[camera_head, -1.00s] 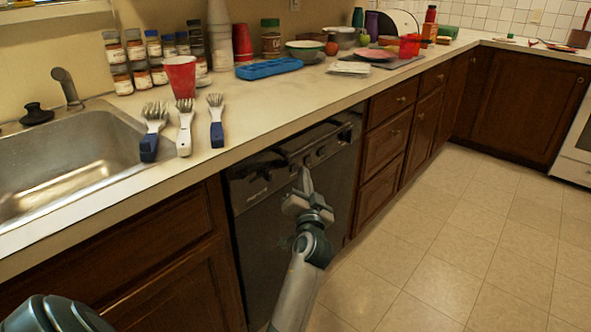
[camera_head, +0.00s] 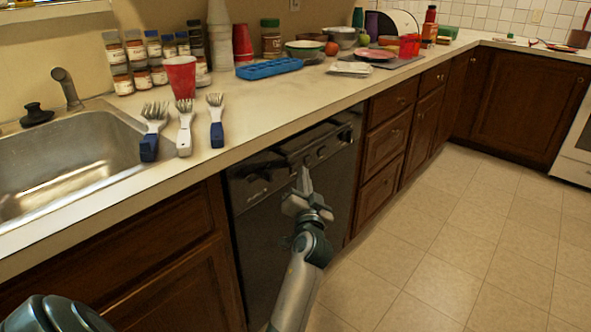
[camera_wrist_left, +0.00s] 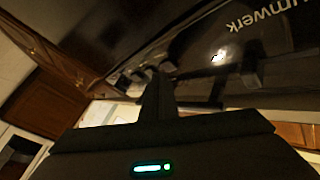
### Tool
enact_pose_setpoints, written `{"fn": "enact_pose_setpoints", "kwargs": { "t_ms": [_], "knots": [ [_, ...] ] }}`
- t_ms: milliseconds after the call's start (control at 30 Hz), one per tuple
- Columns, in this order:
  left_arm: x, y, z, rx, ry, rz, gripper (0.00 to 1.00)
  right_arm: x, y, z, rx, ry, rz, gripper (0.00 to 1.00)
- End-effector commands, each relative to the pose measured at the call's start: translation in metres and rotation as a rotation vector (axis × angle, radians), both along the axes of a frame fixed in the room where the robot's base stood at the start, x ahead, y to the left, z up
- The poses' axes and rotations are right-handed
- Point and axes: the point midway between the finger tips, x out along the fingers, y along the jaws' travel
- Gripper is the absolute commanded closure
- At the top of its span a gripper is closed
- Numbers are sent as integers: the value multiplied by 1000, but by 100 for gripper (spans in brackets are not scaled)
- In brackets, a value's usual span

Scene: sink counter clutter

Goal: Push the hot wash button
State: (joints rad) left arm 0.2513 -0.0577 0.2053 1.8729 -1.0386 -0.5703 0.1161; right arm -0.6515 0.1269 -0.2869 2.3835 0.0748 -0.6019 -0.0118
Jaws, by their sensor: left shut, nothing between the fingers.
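The black dishwasher (camera_head: 270,235) is built in under the counter, with its dark control panel (camera_head: 275,172) along the top edge. Several small dark buttons or knobs sit on the panel; I cannot read which one is hot wash. My left gripper (camera_head: 306,180) is shut and empty, its fingertips pointing up at the panel's middle. In the left wrist view the closed fingers (camera_wrist_left: 158,98) end close to a row of dark buttons (camera_wrist_left: 142,74), and a larger dark knob (camera_wrist_left: 252,76) is to their right. I cannot tell whether they touch. My right gripper is not in view.
The counter edge (camera_head: 290,133) overhangs just above the panel. Brushes (camera_head: 185,128), a red cup (camera_head: 180,76) and a blue tray (camera_head: 269,68) stand on the counter. The sink (camera_head: 65,160) is at left, wooden drawers (camera_head: 385,150) at right. The tiled floor (camera_head: 450,230) is clear.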

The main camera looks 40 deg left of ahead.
Motion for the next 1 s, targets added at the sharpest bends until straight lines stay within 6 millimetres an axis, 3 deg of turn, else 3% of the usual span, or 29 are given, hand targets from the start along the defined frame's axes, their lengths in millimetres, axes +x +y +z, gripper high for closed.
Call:
{"fn": "enact_pose_setpoints", "kwargs": {
  "t_ms": [1000],
  "knots": [
    [1,10,0,0,0,0,100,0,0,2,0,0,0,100]
  ]
}}
